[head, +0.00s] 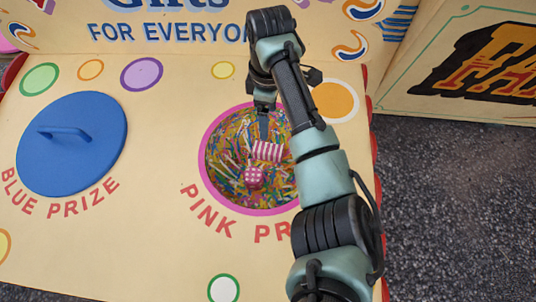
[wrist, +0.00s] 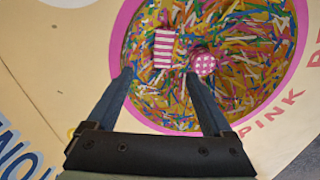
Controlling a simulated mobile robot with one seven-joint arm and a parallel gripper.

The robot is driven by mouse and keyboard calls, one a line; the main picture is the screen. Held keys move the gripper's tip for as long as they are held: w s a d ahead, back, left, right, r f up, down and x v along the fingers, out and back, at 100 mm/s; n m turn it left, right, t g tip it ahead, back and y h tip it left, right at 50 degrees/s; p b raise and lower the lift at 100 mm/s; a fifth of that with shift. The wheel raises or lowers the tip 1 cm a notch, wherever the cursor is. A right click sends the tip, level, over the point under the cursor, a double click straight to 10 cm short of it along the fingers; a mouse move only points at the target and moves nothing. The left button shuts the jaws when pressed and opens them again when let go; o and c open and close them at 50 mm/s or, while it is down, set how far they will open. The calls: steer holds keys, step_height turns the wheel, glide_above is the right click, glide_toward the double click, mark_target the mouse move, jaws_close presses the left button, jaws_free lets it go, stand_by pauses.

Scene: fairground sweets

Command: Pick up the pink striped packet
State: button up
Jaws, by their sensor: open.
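The pink striped packet (head: 267,151) lies on colourful paper strips in the round pink-rimmed hole (head: 206,181). It has pink and white stripes and also shows in the wrist view (wrist: 164,48). A pink dotted item (head: 254,177) lies close beside it, also seen in the wrist view (wrist: 204,65). My gripper (head: 264,130) reaches over the hole near the packet in the head view. In the wrist view its two fingers (wrist: 158,75) are spread apart, with nothing between them. The packet appears beyond the fingertips, nearer the left one.
A blue lid (head: 72,145) with a handle covers the spot marked blue prize at left. The cream board (head: 130,230) around the hole is flat and clear. An upright sign panel (head: 180,40) stands behind, and another panel (head: 470,60) stands at right above dark ground.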

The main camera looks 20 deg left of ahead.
steer(key=b, duration=0.3)
glide_above(268, 148)
steer(key=f, duration=0.8)
steer(key=shift+d, duration=0.2)
steer(key=shift+a+f+b, duration=0.2)
steer(key=shift+f+b, duration=1.8)
steer(key=shift+f, duration=0.9)
steer(key=shift+r, duration=0.1)
jaws_close()
